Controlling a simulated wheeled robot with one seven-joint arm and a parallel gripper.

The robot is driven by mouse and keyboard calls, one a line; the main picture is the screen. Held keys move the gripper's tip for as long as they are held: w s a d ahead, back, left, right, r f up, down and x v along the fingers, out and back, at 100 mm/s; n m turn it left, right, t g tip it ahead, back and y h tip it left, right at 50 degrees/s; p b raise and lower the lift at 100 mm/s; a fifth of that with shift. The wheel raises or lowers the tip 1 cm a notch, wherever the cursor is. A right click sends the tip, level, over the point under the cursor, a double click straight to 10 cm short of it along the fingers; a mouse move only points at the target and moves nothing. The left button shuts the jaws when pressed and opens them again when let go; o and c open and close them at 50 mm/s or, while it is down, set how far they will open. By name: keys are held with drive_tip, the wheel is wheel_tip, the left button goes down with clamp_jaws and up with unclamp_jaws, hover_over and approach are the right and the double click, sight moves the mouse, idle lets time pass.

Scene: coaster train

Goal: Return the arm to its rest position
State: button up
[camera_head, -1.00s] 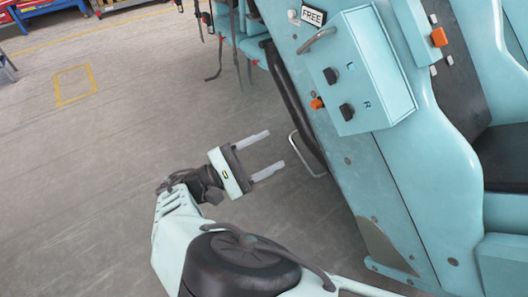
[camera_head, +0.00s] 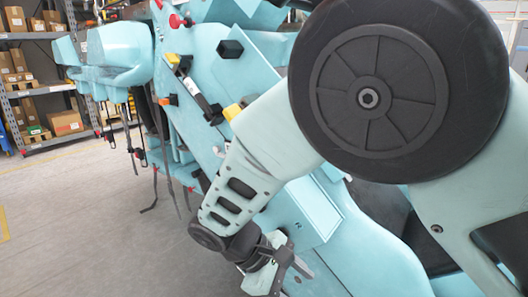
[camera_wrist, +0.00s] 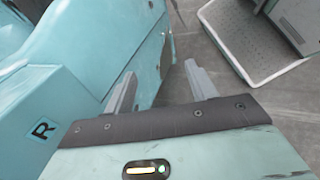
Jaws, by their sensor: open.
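My gripper (camera_head: 293,270) is at the bottom of the head view, below my bent arm, in front of the teal coaster train (camera_head: 355,255). In the wrist view my gripper (camera_wrist: 163,88) has its two grey fingers apart with nothing between them. The train's teal side panel (camera_wrist: 95,45) fills the left of that view. A teal box marked R (camera_wrist: 40,131) is at its left edge. My arm hides much of the train in the head view.
Shelves with cardboard boxes (camera_head: 32,70) stand at the far left. Straps (camera_head: 155,185) hang from the train. The grey floor (camera_head: 85,240) at left is clear. In the wrist view a light-edged platform (camera_wrist: 255,45) is at upper right.

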drive_tip(key=s+d+r+m+y, duration=0.3)
drive_tip(key=s+d+r+y, duration=0.15)
drive_tip(key=s, duration=0.35)
drive_tip(key=s+d+r+m+y, duration=0.2)
drive_tip(key=s+d+r+y, duration=0.25)
drive_tip(key=s, duration=0.25)
wheel_tip(320, 180, up, 13)
drive_tip(key=a+p, duration=0.1)
drive_tip(key=p, duration=1.2)
drive_tip(key=shift+t, duration=0.4)
drive_tip(key=shift+s, duration=0.1)
